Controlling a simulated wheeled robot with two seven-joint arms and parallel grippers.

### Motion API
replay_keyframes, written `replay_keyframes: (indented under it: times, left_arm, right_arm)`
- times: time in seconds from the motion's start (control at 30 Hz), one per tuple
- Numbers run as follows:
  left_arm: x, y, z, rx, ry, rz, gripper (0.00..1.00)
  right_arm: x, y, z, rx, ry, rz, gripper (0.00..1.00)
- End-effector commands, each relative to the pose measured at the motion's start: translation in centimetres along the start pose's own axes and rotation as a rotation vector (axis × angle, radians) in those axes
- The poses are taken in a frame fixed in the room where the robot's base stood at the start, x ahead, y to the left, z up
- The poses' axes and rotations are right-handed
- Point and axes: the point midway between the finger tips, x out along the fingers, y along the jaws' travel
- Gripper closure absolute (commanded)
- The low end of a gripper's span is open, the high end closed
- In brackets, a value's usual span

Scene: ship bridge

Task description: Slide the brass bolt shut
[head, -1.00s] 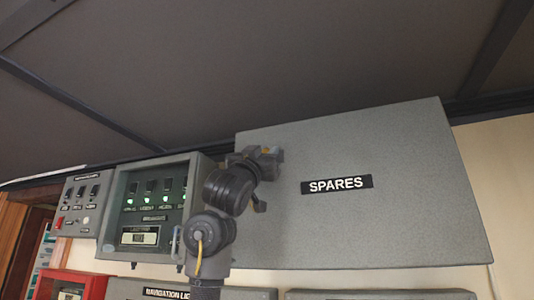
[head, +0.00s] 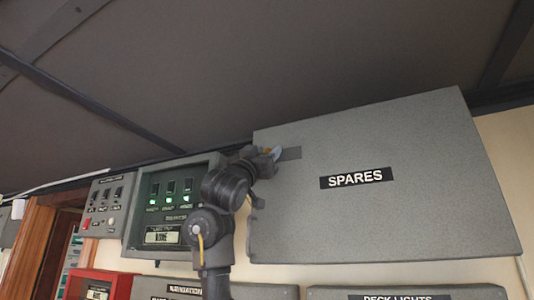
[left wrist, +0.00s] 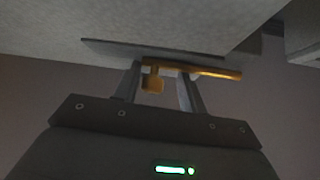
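The brass bolt (left wrist: 212,71) shows in the left wrist view as a thin bar along a dark backplate, with a small brass knob (left wrist: 152,80) hanging from it. In the head view, a bit of brass (head: 269,151) shows at the upper left of the grey SPARES cabinet (head: 400,130), beside a dark plate (head: 291,153). My left gripper (head: 266,160) is at that corner. In the left wrist view its fingers (left wrist: 160,88) are apart, with the knob between them, nearer the left finger. Contact with the knob cannot be told. My right gripper is out of view.
Left of the cabinet is a panel with green lights (head: 172,200), and a smaller switch panel (head: 103,205) beyond it. A red box (head: 100,285) and labelled grey boxes sit below. The dark ceiling (head: 230,70) lies close above the cabinet.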

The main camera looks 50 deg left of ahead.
Motion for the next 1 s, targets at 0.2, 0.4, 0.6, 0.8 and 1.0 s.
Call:
replay_keyframes:
  times: [0.2,0.4,0.6,0.8,1.0]
  left_arm:
    - [-0.6,0.1,0.1,0.0,0.001,0.001,0.59]
    - [-3.9,0.1,0.5,-0.001,0.003,0.0,0.59]
    - [-7.7,0.0,0.5,-0.002,0.003,-0.001,0.59]
    - [-10.1,-0.1,0.3,-0.002,0.002,-0.002,0.59]
    - [-10.9,-0.2,0.1,-0.001,0.001,-0.001,0.59]
  right_arm:
    - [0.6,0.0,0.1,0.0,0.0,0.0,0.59]
    - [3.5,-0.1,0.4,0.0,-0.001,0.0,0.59]
    - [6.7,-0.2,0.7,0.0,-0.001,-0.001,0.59]
    - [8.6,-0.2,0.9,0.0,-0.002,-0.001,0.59]
    - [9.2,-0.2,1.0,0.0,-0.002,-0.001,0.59]
